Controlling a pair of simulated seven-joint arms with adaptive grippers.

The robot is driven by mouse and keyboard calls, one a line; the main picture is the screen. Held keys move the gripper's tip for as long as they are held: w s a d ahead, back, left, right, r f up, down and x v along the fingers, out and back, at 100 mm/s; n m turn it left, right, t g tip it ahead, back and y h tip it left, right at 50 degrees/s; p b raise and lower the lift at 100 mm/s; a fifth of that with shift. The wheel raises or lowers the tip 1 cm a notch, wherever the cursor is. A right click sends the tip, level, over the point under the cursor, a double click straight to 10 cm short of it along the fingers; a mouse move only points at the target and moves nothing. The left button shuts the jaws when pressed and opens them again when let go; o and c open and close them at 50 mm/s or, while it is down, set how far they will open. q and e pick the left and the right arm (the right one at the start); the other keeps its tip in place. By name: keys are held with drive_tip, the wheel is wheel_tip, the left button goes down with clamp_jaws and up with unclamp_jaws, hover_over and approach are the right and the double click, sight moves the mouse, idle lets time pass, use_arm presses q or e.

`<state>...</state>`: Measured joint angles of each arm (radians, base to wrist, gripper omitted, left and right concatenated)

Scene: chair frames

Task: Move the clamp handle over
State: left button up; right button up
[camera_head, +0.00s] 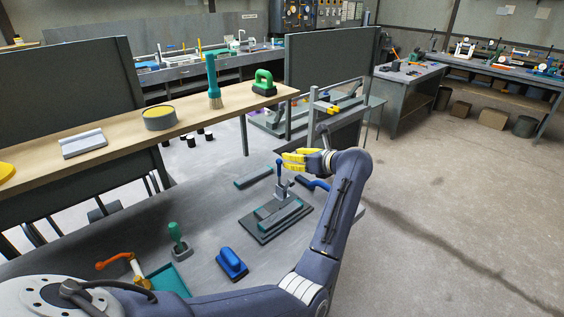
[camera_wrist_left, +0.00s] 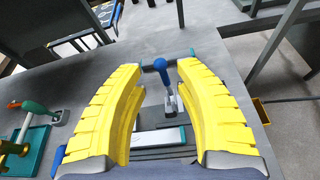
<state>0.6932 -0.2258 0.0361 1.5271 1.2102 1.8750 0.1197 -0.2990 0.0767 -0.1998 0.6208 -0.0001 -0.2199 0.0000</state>
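The clamp handle (camera_head: 279,167) is an upright lever with a blue knob. It stands on the toggle clamp, whose dark base plate (camera_head: 262,235) carries teal and grey bars on the grey bench. My left gripper (camera_head: 287,160) has yellow fingers and is at the height of the knob, just right of it in the head view. In the left wrist view the fingers are spread, with the blue knob (camera_wrist_left: 160,64) between their tips and a gap on both sides. I cannot tell if the knob lies fully between them in depth. My right gripper is not in view.
Near the clamp lie a teal bar (camera_head: 253,177) and a blue-handled tool (camera_head: 313,184). A blue-handled block (camera_head: 232,263), a green-handled stamp (camera_head: 178,241) and an orange crank (camera_head: 114,262) stand nearer. A wooden shelf (camera_head: 110,145) runs behind.

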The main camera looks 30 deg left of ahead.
sight(281, 162)
use_arm(q)
drive_tip(key=shift+s+d+f+n+h, duration=0.15)
drive_tip(key=shift+s+f+n+h, duration=0.15)
drive_tip(key=shift+n+h, duration=0.3)
drive_tip(key=shift+f, duration=0.15)
drive_tip(key=x, duration=0.8)
drive_tip(key=shift+s, duration=0.1)
drive_tip(key=shift+d, duration=0.1)
clamp_jaws()
